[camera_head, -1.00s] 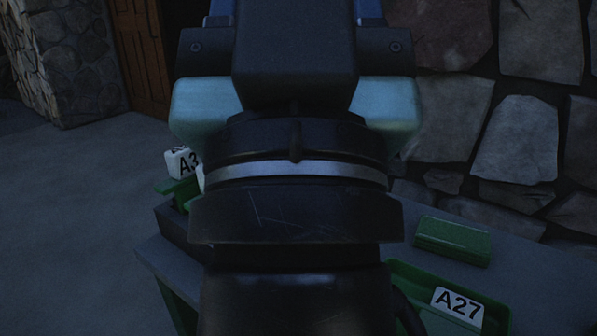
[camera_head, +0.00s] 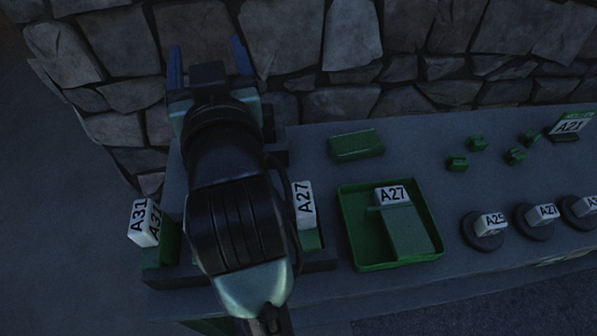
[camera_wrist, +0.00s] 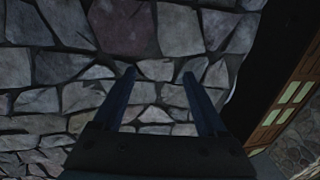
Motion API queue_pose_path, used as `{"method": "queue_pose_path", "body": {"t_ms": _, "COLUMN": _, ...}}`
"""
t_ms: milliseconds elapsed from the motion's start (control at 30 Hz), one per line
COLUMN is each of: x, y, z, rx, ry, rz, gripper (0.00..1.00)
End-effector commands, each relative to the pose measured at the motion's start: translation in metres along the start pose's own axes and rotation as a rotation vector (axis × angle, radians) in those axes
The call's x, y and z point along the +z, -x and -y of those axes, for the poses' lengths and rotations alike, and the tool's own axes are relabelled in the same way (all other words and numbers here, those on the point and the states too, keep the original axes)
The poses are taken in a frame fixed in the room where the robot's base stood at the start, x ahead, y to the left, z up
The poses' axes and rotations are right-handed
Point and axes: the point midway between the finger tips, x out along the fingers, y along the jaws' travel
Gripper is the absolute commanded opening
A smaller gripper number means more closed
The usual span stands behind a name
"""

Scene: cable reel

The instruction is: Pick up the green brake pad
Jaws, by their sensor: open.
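A flat green block (camera_head: 356,145) with a ridged top lies alone at the back of the grey table. A second green flat piece (camera_head: 408,231) lies in a green tray (camera_head: 353,228) near the table's middle, beside a white A27 label. I cannot tell for sure which of the two is the brake pad. My gripper (camera_head: 208,60) is raised at the table's left end, to the left of both pieces. Its two blue fingers are apart with nothing between them, also in the wrist view (camera_wrist: 159,76), which faces the stone wall.
A stone wall (camera_head: 352,35) stands behind the table (camera_head: 310,140). White A31 (camera_head: 145,222) and A27 (camera_head: 304,204) tags stand at the left end, near my arm. Several small green parts (camera_head: 478,143) and dark round bases with labelled blocks (camera_head: 488,227) are on the right.

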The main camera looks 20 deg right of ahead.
Motion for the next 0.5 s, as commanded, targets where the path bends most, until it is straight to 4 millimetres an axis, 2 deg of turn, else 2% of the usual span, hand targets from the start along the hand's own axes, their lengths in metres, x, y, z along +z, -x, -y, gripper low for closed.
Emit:
{"method": "queue_pose_path", "body": {"t_ms": 33, "x": -0.009, "y": -0.002, "z": -0.005, "rx": 0.012, "ry": 0.001, "rz": 0.071, "gripper": 0.75}}
{"method": "queue_pose_path", "body": {"t_ms": 267, "x": 0.026, "y": 0.008, "z": -0.026, "rx": 0.058, "ry": 0.002, "rz": 0.371, "gripper": 0.75}}
{"method": "queue_pose_path", "body": {"t_ms": 500, "x": 0.057, "y": 0.048, "z": -0.047, "rx": 0.107, "ry": -0.005, "rz": 0.682, "gripper": 0.75}}
